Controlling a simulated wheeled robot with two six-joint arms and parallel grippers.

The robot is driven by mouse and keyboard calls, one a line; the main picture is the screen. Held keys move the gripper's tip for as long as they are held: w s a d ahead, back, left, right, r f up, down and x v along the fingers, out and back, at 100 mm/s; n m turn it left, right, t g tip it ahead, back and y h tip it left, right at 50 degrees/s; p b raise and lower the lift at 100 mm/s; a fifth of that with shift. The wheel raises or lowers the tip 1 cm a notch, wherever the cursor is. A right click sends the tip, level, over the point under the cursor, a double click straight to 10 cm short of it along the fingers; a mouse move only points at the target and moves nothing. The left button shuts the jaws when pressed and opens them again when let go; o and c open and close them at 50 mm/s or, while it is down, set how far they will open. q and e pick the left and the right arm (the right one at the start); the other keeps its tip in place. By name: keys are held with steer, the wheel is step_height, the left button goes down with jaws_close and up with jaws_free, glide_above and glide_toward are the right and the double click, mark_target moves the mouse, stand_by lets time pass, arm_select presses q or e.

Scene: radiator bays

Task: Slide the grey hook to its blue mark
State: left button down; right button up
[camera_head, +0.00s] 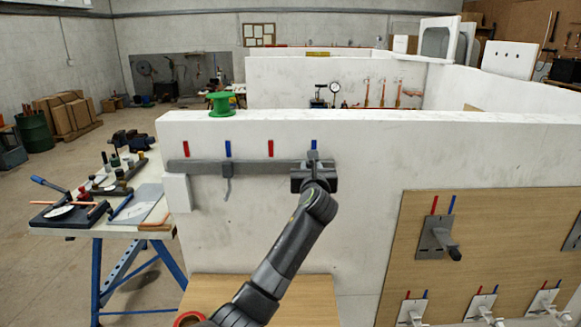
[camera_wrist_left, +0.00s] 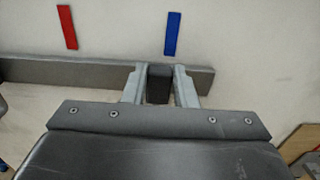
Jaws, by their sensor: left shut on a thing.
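A grey rail (camera_head: 255,166) runs along the upper face of the white wall. My left gripper (camera_head: 313,172) is at the rail's right end, shut on a dark grey hook (camera_head: 313,156). The held hook's block (camera_wrist_left: 159,85) shows between the two fingers (camera_wrist_left: 159,88) in the left wrist view; its lower part is hidden. A blue mark (camera_head: 314,144) is just above the held hook, and it also shows in the wrist view (camera_wrist_left: 172,33). A second grey hook (camera_head: 228,172) hangs on the rail beneath another blue mark (camera_head: 228,148). My right gripper is out of view.
Red marks (camera_head: 270,148) (camera_head: 186,148) alternate with the blue ones. A green spool (camera_head: 221,104) stands on the wall top. A wooden panel (camera_head: 400,270) with grey handles is at the right. A cluttered workbench (camera_head: 75,226) stands at the left.

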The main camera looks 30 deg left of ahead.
arm_select(q)
steer(key=shift+w+d, duration=0.3)
steer(key=shift+d, duration=0.2)
steer(key=c, duration=1.2)
jaws_free()
steer(key=shift+o, duration=0.2)
steer(key=shift+s, duration=0.1)
steer(key=b+v, duration=0.4)
steer(key=v, duration=1.3)
steer(key=shift+s, duration=0.15)
